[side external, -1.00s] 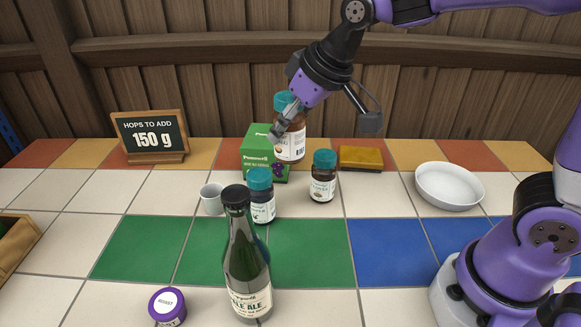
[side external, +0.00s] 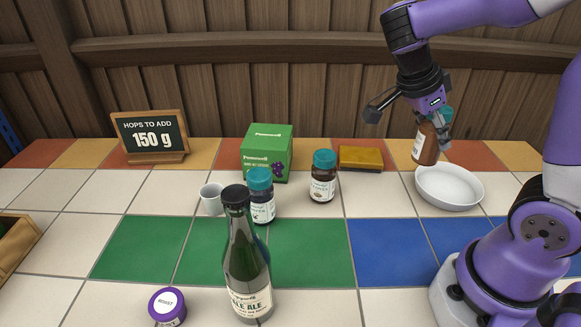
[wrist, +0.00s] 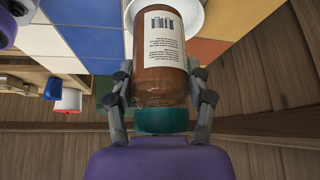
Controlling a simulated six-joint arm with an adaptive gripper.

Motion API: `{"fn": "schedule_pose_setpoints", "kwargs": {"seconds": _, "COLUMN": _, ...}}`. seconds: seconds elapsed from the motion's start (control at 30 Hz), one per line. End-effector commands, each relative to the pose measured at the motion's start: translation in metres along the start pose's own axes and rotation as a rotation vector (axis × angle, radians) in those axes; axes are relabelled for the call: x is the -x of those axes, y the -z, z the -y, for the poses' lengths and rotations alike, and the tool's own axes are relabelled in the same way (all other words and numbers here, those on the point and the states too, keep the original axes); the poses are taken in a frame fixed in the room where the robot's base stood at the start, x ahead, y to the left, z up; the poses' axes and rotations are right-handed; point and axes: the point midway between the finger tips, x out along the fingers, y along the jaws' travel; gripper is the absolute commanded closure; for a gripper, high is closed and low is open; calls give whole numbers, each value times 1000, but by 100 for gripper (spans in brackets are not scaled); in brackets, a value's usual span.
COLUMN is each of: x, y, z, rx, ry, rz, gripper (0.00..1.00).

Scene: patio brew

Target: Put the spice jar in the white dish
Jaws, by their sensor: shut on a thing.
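My gripper (side external: 436,122) is shut on a brown spice jar (side external: 425,148) with a teal lid and a white label. The jar is slightly tilted, lid up, over the back part of the white dish (side external: 449,203). I cannot tell whether its bottom touches the dish. In the wrist view the jar (wrist: 160,75) sits between both fingers (wrist: 163,100), held near its teal lid. The white dish (wrist: 190,15) shows partly behind the jar there, and the jar hides much of it.
Two other teal-lidded jars (side external: 323,178) (side external: 260,196) stand mid-table near a green box (side external: 266,152). A yellow-brown sponge-like block (side external: 360,158) lies left of the dish. The blue tiles are clear.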

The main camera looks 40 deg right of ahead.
Motion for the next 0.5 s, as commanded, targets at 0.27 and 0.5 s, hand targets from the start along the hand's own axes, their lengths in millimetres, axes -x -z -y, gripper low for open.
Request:
{"fn": "schedule_pose_setpoints", "kwargs": {"seconds": 0.27, "x": -72, "y": 40, "z": 3, "rx": -4, "ry": -8, "rz": 1, "gripper": 87}}
{"fn": "schedule_pose_setpoints", "kwargs": {"seconds": 0.5, "x": -102, "y": 55, "z": 7, "rx": 3, "ry": 1, "rz": 2, "gripper": 87}}
